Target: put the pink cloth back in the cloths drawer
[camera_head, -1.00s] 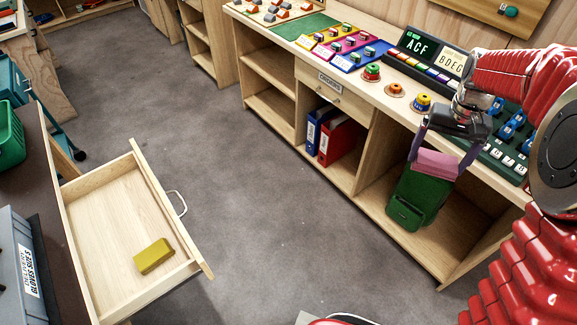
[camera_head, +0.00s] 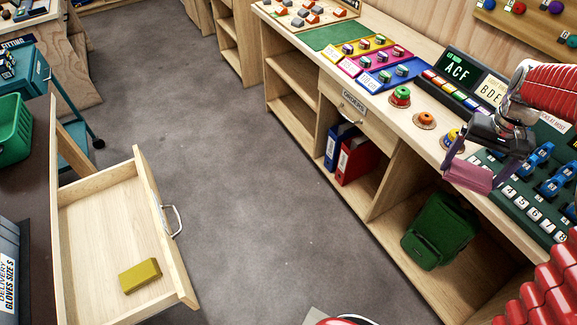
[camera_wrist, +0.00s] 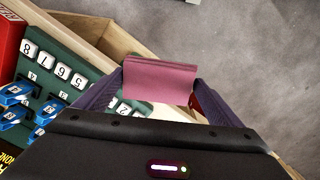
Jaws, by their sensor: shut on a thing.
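My gripper (camera_head: 472,172) is shut on the pink cloth (camera_head: 468,177), a folded block, and holds it in front of the long counter's edge at the right. In the wrist view the pink cloth (camera_wrist: 160,80) sits between the two dark fingers of my gripper (camera_wrist: 160,92). An open drawer (camera_head: 97,183) sticks out from the dark-topped bench at the left, far from my gripper. A folded yellow cloth (camera_head: 140,276) lies in its front part. The rest of its floor is bare. I cannot see a label on this drawer.
The counter bears a green number board (camera_head: 520,200), a letter display (camera_head: 458,68) and coloured trays. Grey floor (camera_head: 250,200) lies clear between.

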